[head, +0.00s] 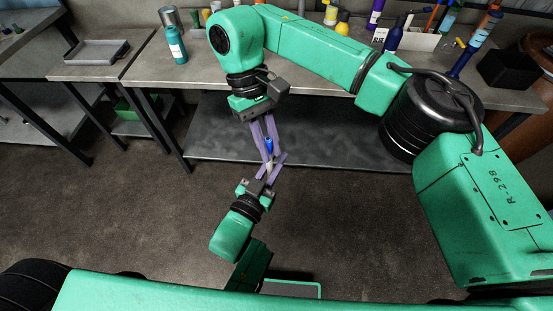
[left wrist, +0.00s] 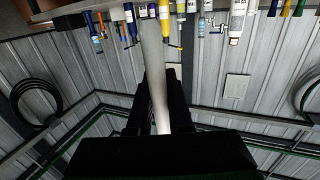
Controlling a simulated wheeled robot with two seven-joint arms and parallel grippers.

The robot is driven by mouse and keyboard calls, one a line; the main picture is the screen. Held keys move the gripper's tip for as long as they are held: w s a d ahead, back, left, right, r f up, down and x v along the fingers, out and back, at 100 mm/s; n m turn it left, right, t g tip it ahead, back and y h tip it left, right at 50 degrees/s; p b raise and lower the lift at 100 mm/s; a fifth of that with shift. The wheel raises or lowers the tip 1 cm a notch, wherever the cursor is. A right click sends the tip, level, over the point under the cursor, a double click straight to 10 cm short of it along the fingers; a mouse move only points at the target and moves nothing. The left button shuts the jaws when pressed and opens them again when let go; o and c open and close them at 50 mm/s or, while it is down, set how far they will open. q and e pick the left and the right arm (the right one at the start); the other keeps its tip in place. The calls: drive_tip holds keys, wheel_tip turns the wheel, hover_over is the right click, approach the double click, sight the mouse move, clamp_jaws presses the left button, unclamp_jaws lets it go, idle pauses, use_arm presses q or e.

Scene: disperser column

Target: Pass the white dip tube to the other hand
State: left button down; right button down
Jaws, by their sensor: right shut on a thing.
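The white dip tube shows in the left wrist view (left wrist: 155,75) as a long pale rod running between my left gripper's dark fingers. In the head view, only a short white piece (head: 268,168) shows below a blue part (head: 268,145) between the purple fingers. My right gripper (head: 268,149) points down from above and is shut on the tube. My left gripper (head: 271,167) comes up from below, its fingers spread on either side of the tube's lower part. It looks open; finger contact with the tube is hard to make out.
A grey workbench (head: 320,70) runs behind, with a teal bottle (head: 175,45) at its left and several bottles and tools at its right. A grey tray (head: 92,52) sits on the left table. A lower shelf (head: 330,135) lies behind the grippers. The floor around them is clear.

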drive_tip(key=c, duration=0.8)
unclamp_jaws()
drive_tip(key=shift+o, duration=0.2)
drive_tip(key=shift+a, duration=0.1)
